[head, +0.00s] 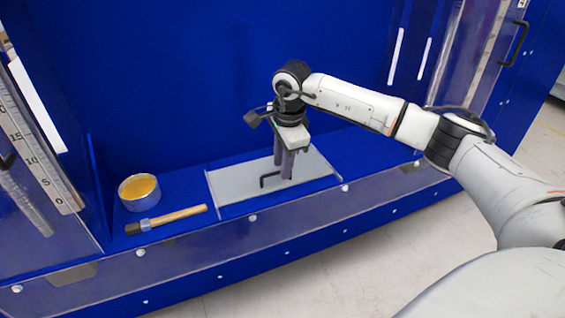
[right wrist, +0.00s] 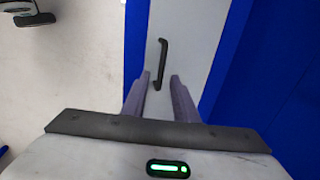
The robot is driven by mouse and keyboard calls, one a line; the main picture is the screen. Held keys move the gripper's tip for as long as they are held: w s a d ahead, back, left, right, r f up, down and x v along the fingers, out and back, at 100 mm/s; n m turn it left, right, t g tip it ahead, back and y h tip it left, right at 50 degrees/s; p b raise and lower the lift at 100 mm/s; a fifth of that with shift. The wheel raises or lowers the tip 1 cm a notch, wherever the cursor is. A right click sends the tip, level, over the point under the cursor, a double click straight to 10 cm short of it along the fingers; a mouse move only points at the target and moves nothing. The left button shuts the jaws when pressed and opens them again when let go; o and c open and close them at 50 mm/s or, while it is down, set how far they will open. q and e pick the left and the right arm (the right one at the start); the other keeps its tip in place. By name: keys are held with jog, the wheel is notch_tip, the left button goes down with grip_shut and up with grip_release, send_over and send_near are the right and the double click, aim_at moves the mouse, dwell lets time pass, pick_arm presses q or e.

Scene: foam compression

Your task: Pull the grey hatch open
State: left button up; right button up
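The grey hatch (head: 237,187) is a flat panel lying level in the blue ledge, and it looks shut. It also shows in the right wrist view (right wrist: 195,50). A black bar handle (head: 268,178) stands on the hatch. In the right wrist view the handle (right wrist: 162,62) lies ahead of and between the fingers, apart from them. My right gripper (head: 286,176) points down over the hatch beside the handle. My left gripper is not in view.
A round tin with yellow contents (head: 139,191) and a wooden-handled brush (head: 170,218) lie on the blue ledge left of the hatch. A clear front rail (head: 200,232) with bolts runs along the ledge. A blue wall (head: 180,70) stands behind.

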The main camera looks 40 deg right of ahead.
jog(key=shift+f, duration=0.1)
grip_shut()
dwell(1.4)
